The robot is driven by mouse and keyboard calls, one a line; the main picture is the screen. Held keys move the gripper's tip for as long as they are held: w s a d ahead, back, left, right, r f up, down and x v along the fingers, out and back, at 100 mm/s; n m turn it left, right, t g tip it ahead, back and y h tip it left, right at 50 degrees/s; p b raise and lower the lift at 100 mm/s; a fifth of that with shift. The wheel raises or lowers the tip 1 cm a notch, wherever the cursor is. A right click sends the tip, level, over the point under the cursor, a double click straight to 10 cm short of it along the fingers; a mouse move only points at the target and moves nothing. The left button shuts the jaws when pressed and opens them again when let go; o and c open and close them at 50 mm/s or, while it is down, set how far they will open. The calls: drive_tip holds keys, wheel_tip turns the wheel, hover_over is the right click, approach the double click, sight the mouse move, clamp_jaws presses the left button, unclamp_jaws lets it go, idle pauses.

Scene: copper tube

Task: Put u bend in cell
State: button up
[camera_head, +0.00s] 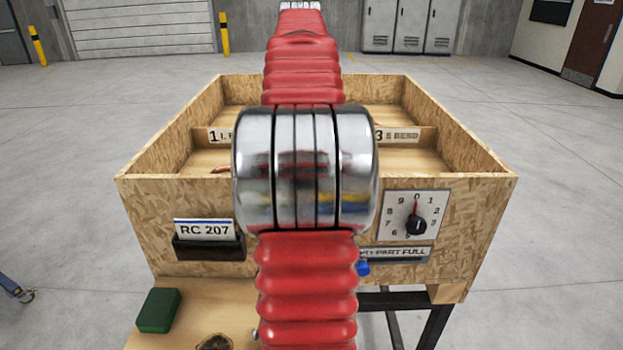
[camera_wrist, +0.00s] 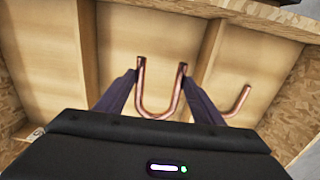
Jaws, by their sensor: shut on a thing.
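The copper U bend (camera_wrist: 157,117) is in the wrist view, between the two dark fingers of my gripper (camera_wrist: 158,77). My gripper is shut on it, with one finger against the outside of each leg. The U bend shows over the middle cell (camera_wrist: 155,45) of the wooden crate, between two dividers; its height above the floor is hard to tell. In the head view my red arm hides the crate's middle, and my gripper and the U bend are not visible. The crate (camera_head: 300,205) shows label 1, partly covered, at left and label "3 S BEND" (camera_head: 398,135) at right.
Another bent copper piece (camera_wrist: 236,103) lies in the right-hand cell in the wrist view. Crate walls and dividers (camera_wrist: 212,50) stand around the cells. A green block (camera_head: 159,310) rests on a wooden ledge in front, and a dial (camera_head: 416,217) is on the crate's front.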

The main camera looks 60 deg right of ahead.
drive_tip(key=shift+f, duration=0.2)
drive_tip(key=shift+f, duration=2.95)
drive_tip(key=shift+f, duration=2.05)
drive_tip(key=o, duration=1.1)
drive_tip(key=shift+c, duration=0.2)
